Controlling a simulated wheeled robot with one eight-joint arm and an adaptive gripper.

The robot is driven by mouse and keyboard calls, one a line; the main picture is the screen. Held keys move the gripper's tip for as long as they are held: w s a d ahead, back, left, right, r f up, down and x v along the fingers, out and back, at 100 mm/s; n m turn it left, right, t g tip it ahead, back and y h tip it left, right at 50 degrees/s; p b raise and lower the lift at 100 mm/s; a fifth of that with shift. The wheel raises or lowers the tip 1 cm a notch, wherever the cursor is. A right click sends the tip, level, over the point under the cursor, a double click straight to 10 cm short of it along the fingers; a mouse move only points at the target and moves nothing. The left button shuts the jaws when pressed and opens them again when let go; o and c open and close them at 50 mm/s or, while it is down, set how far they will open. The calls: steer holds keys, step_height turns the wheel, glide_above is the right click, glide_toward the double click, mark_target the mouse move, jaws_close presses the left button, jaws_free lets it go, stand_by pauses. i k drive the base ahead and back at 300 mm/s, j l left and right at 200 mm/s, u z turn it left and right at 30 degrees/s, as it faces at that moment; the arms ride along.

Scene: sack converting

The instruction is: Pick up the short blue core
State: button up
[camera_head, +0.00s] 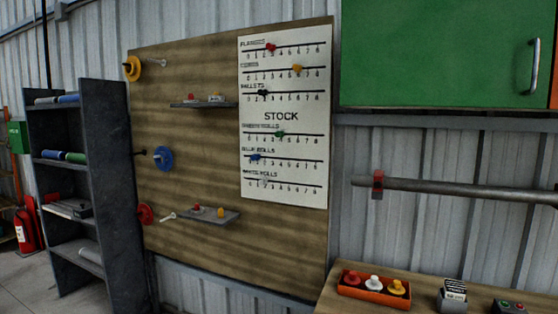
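Blue cylinders lie on the dark grey shelf rack (112,190) at the left. One blue cylinder (68,98) is on the top shelf, beside a greyer one. Another blue cylinder (53,155) is on the shelf below, left of a green cylinder (76,158). They are small and partly hidden by the rack's side, so I cannot tell which is the short blue core. My gripper is not in view.
A wooden board with a stock chart (284,120), pegged discs including a blue one (163,159), and two small ledges is on the wall. A table (330,296) at lower right bears an orange tray (373,297). A fire extinguisher (25,230) stands far left.

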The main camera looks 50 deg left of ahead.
mark_target(46, 153)
steer(key=u, duration=1.85)
steer(key=l+u, duration=0.15)
steer(key=u, duration=0.25)
steer(key=i+l+u, duration=0.1)
steer(key=u, duration=0.25)
steer(key=l+u, duration=0.25)
steer(key=u, duration=0.15)
steer(key=l+u, duration=0.2)
steer(key=u, duration=0.2)
